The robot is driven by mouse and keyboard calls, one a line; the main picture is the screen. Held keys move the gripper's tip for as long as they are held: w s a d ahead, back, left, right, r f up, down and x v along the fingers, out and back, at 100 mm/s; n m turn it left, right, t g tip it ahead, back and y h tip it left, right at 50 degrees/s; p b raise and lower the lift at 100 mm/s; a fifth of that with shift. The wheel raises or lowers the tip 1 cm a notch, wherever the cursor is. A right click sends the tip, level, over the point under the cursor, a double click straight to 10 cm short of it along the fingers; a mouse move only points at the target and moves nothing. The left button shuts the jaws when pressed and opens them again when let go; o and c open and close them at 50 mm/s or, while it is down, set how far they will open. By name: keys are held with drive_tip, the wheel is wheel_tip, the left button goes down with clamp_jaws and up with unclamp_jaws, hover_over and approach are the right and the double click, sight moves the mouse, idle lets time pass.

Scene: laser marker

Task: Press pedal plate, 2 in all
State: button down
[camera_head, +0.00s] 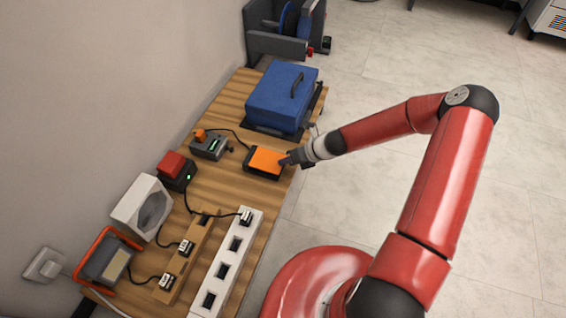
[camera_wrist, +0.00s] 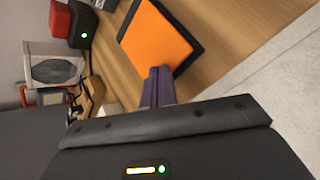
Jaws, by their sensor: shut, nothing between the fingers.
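The pedal plate (camera_head: 267,160) is an orange slab on a black base, lying on the wooden table near its right edge. It also shows in the wrist view (camera_wrist: 156,36), at top centre. My gripper (camera_head: 287,161) is at the right edge of the pedal in the head view. In the wrist view its closed fingers (camera_wrist: 158,72) overlap the pedal's near edge. The fingers are together with nothing between them. I cannot tell whether the fingertips touch the plate or hover just above it.
A blue case (camera_head: 280,97) stands behind the pedal. A small grey device (camera_head: 210,146) and a red-topped black box (camera_head: 177,170) are to the left. A white power strip (camera_head: 226,265), a wooden strip (camera_head: 185,262), a fan heater (camera_head: 143,208) and a work lamp (camera_head: 104,258) fill the front.

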drive_tip(key=shift+r+p, duration=0.45)
drive_tip(key=shift+r, duration=0.3)
wheel_tip(320, 180, up, 5)
drive_tip(key=p, duration=0.4)
drive_tip(key=shift+d, duration=0.1)
idle(2.2)
